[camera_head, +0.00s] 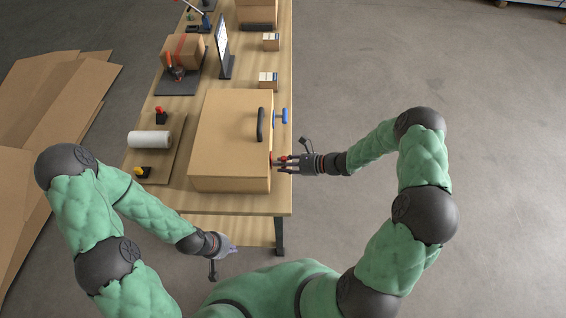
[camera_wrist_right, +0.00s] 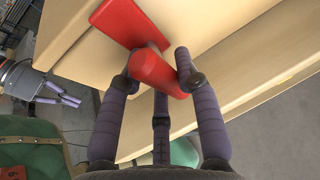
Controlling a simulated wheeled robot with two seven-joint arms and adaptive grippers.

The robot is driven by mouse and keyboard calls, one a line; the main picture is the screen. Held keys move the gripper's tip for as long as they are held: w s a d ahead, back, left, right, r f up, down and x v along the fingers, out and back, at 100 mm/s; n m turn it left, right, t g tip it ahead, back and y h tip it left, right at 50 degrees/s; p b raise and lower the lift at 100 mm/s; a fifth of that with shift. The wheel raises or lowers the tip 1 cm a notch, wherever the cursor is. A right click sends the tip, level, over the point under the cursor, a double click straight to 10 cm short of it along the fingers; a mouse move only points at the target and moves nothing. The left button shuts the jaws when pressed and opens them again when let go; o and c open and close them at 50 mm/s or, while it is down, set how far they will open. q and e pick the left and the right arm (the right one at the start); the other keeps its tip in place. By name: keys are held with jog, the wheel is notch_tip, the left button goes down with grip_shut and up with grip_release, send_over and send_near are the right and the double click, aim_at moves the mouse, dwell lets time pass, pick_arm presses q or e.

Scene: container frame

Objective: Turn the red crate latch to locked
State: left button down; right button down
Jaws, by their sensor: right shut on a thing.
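The tan crate (camera_head: 228,140) stands on the wooden table, with its latch side facing right. The red latch (camera_wrist_right: 152,66) fills the upper middle of the right wrist view. A flat red plate lies against the crate face, and a thick red handle sticks out from it. My right gripper (camera_head: 282,161) is at the lower right side of the crate, its fingers closed around the red handle. In the head view the fingers hide most of the latch. My left gripper (camera_head: 230,247) hangs in front of the table's near edge, away from the crate; its finger opening is too small to judge.
A blue latch (camera_head: 281,116) and a black handle (camera_head: 261,124) are on the crate farther back. A white roll (camera_head: 149,140) and small black-based red and yellow items sit left of the crate. A monitor (camera_head: 223,47) and boxes stand behind. The floor right of the table is clear.

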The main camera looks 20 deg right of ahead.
jog(key=shift+w+d, duration=0.1)
dwell(0.5)
jog(key=c, duration=0.9)
grip_release()
jog(key=shift+f, duration=0.1)
jog(key=v, duration=1.2)
